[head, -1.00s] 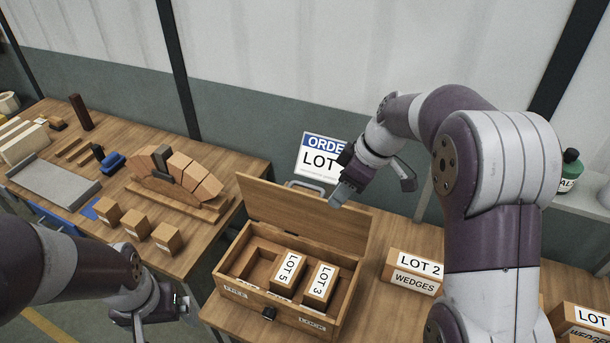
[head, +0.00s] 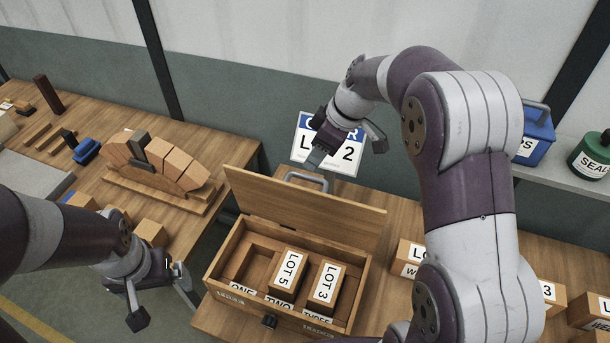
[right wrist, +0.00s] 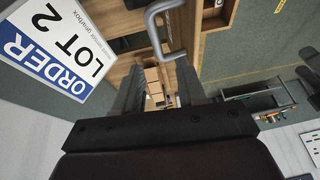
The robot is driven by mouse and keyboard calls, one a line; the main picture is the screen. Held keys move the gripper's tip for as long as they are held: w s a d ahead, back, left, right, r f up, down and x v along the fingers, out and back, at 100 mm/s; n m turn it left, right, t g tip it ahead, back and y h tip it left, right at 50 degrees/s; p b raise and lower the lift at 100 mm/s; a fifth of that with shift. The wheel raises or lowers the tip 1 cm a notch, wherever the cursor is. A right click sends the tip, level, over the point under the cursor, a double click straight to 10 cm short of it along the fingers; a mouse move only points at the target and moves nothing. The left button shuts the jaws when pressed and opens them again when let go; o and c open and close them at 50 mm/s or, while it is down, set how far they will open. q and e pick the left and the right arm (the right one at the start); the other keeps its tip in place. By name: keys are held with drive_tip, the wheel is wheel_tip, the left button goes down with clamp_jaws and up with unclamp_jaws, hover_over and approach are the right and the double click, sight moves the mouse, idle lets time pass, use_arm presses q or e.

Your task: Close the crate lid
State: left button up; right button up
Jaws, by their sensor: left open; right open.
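The wooden crate (head: 222,262) stands on the near table with its lid (head: 300,213) open, tilted up along the back. A grey handle (head: 306,179) shows at the lid's top edge; it also shows in the right wrist view (right wrist: 158,30). Inside, a LOT 5 box (head: 288,275) and a LOT 3 box (head: 326,283) sit in the TWO and THREE compartments; compartment ONE looks empty. My right gripper (head: 347,148) is open and empty, just above and behind the handle, apparently apart from it. My left gripper (head: 160,298) is open and empty, left of the crate.
An order sign reading LOT 2 (head: 345,163) stands behind the lid, close to my right gripper. A LOT 2 box (head: 410,256) and other boxes are right of the crate. A second table with a block arch (head: 160,165) is at left. A shelf with a green container (head: 592,158) is at right.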

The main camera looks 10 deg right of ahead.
sight(302, 175)
drive_tip(key=x, duration=0.2)
drive_tip(key=p+x, duration=0.1)
drive_tip(key=x, duration=0.1)
drive_tip(key=p+x, duration=0.1)
drive_tip(key=x, duration=0.1)
drive_tip(key=shift+w+r, duration=0.1)
drive_tip(key=shift+w, duration=0.3)
use_arm(q)
drive_tip(key=r, duration=0.3)
drive_tip(key=shift+w, duration=0.2)
use_arm(e)
drive_tip(key=shift+s+a+f, duration=0.1)
drive_tip(key=shift+s+f, duration=0.15)
use_arm(q)
drive_tip(key=shift+w+f, duration=0.1)
drive_tip(key=shift+w, duration=0.05)
use_arm(e)
drive_tip(key=shift+w, duration=0.15)
clamp_jaws()
